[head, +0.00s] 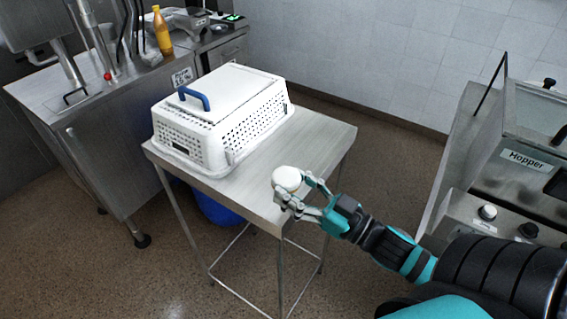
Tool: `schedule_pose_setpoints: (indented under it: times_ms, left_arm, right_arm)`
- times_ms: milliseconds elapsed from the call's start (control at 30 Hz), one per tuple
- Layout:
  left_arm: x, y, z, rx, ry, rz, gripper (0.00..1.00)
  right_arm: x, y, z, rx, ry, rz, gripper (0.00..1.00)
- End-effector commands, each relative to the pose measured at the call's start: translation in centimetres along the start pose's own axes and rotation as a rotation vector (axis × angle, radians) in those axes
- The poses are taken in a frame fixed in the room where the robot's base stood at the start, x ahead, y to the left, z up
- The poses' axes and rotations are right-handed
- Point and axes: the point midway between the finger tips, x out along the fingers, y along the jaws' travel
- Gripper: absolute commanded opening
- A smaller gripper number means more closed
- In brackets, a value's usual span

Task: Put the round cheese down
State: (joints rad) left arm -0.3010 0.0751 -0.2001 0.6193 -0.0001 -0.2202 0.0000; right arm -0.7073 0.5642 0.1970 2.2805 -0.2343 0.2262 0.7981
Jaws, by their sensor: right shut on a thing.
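The round cheese (287,178) is a small white disc-like piece at the front right part of the metal table (245,190). My right gripper (292,190) comes in from the right and is shut on the cheese, with its fingers around it. The cheese is at or just above the tabletop near the front edge; I cannot tell if it touches. My left gripper is not in view.
A white perforated basket (225,118) with a blue handle stands at the table's left and back. A steel counter (90,110) with a yellow bottle (162,30) is at the left. A hopper machine (520,150) stands at the right. The tabletop right of the basket is clear.

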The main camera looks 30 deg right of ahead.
Motion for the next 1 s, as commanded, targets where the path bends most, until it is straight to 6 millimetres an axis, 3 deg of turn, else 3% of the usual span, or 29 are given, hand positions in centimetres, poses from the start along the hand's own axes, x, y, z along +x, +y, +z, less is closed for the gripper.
schedule_pose_setpoints:
  times_ms: [200, 333, 467, 700, 1000]
  left_arm:
    - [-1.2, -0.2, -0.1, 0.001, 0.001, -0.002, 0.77]
    - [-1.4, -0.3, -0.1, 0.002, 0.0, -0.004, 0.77]
    - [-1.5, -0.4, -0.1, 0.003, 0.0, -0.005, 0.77]
    - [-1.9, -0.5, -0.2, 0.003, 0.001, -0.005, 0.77]
    - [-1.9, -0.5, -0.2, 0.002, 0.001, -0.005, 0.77]
  right_arm:
    - [3.7, 4.4, 0.8, -0.006, 0.002, 0.001, 0.2]
    - [4.9, 5.9, 1.3, -0.003, 0.001, 0.001, 0.2]
    - [5.3, 6.4, 1.7, -0.001, 0.0, 0.002, 0.2]
    - [4.8, 6.4, 4.7, 0.001, 0.0, 0.003, 0.2]
    - [4.7, 6.3, 5.1, -0.001, 0.0, 0.0, 0.2]
